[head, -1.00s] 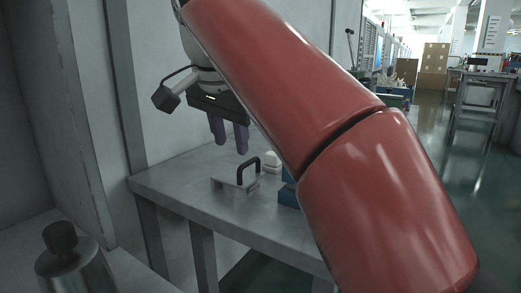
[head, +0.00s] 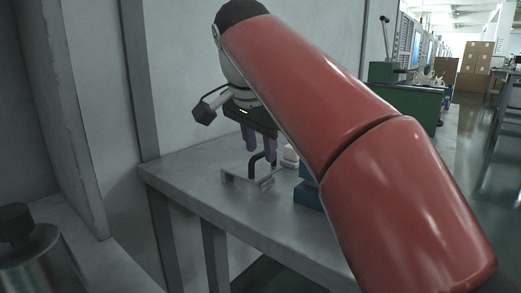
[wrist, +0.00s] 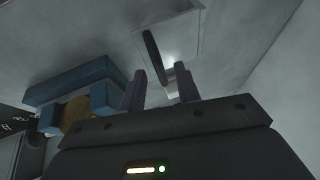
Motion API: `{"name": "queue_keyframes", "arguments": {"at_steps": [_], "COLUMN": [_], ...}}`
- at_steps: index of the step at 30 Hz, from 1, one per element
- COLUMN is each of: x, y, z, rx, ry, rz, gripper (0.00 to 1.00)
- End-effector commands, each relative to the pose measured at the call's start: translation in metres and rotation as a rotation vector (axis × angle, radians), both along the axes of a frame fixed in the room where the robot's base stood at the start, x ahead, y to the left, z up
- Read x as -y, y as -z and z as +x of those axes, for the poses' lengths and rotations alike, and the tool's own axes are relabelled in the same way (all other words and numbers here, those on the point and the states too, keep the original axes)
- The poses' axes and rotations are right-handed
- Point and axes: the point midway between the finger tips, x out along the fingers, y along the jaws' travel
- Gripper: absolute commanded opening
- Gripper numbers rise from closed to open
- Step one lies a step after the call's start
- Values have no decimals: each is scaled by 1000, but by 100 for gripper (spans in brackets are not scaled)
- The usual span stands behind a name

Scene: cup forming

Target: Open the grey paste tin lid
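A flat grey lid (head: 240,181) with a dark upright loop handle (head: 254,165) lies on the grey metal bench; any tin below it cannot be made out. The lid also shows in the wrist view (wrist: 190,22), with its handle (wrist: 153,52) as a dark bar. My gripper (head: 260,149) points down just above the handle, its two purple fingers apart. In the wrist view my gripper (wrist: 160,90) is open with nothing clearly held. The handle's top is close to the fingertips; I cannot tell if they touch.
A small white object (head: 290,157) and blue blocks (head: 308,193) stand right of the lid. The blue blocks (wrist: 70,80) also show in the wrist view. A wall is behind the bench (head: 190,168). A metal canister (head: 35,262) with a black knob is at lower left.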

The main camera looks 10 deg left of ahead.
Motion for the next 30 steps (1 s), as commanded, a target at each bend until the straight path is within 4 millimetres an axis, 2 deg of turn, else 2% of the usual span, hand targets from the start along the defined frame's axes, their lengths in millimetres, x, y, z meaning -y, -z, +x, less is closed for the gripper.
{"name": "queue_keyframes", "arguments": {"at_steps": [8,15,30], "x": [0,0,-1], "y": [1,1,-3], "z": [1,1,2], "rx": [0,0,0], "ry": [0,0,0], "rz": [0,0,0], "gripper": [31,0,0]}}
